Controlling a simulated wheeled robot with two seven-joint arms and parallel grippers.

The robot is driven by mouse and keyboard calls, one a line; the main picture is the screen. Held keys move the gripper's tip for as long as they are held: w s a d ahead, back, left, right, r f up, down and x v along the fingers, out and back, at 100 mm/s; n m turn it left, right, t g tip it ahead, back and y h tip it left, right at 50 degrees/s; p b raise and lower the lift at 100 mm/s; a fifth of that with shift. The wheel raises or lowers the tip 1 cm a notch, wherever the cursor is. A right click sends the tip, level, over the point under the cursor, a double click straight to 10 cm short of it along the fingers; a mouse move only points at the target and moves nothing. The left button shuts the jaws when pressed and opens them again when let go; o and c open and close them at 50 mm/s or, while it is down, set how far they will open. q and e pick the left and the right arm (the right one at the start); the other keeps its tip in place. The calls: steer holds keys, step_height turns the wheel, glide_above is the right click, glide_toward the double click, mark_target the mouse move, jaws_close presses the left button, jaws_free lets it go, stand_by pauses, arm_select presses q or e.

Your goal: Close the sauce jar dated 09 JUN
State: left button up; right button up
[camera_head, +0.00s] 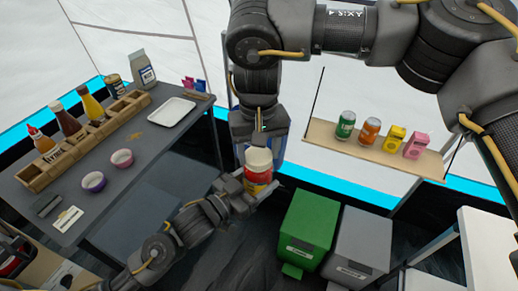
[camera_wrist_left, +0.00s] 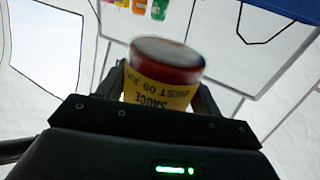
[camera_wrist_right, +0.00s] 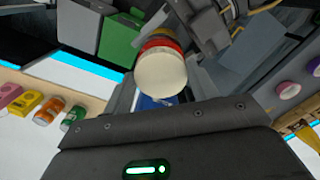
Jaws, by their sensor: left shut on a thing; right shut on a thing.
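The sauce jar (camera_head: 259,178) has a yellow label reading SAUCE BEST 09 JUN, upside down in the left wrist view (camera_wrist_left: 165,92), where its dark red end faces the camera. My left gripper (camera_head: 254,190) is shut on the jar's body and holds it in the air, roughly upright. A white lid (camera_head: 258,158) sits on top of the jar. My right gripper (camera_head: 259,148) comes down from above and is shut on the lid. The right wrist view shows the lid (camera_wrist_right: 161,76) between the fingers, with red and yellow of the jar behind it. I cannot tell how tightly the lid sits.
The grey table (camera_head: 130,195) at left bears a wooden rack (camera_head: 75,150) with sauce bottles, two bowls (camera_head: 121,158) and a white tray (camera_head: 171,111). A hanging shelf (camera_head: 375,147) with cans and boxes is at right. Green (camera_head: 304,228) and grey (camera_head: 360,242) bins stand below.

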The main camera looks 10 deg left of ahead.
steer(key=shift+w, duration=0.1)
steer(key=o, duration=0.9)
steer(key=shift+o, duration=0.2)
steer(key=shift+r, duration=2.25)
steer(key=shift+r, duration=0.1)
steer(key=shift+c, duration=0.3)
